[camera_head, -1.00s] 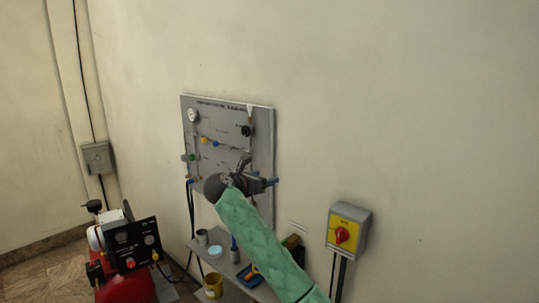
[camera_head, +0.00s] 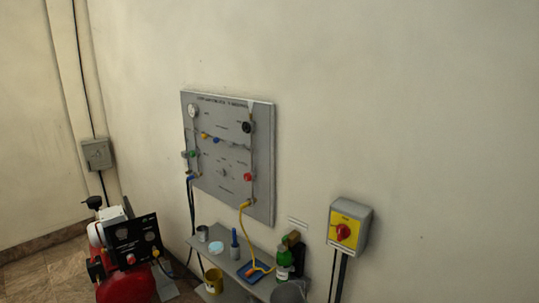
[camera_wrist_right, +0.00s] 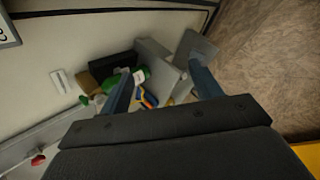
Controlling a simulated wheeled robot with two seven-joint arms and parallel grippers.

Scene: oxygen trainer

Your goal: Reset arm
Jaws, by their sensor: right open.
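My right gripper (camera_wrist_right: 162,90) shows in the right wrist view with its two fingers spread apart and nothing between them. Beyond the fingers are the shelf items, among them a green bottle (camera_wrist_right: 141,75). In the head view neither gripper shows, apart from a dark grey rounded part at the bottom edge that may be mine. The grey wall panel (camera_head: 210,171) is in full view, with gauges, knobs and a red knob (camera_head: 248,177). A yellow hose (camera_head: 242,222) hangs from its lower right.
A shelf (camera_head: 208,250) below the panel holds a grey can (camera_head: 202,234), a blue tray (camera_head: 250,273) and a green bottle (camera_head: 284,262). A red compressor (camera_head: 125,285) stands at the left. A yellow switch box (camera_head: 347,229) is on the wall at right.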

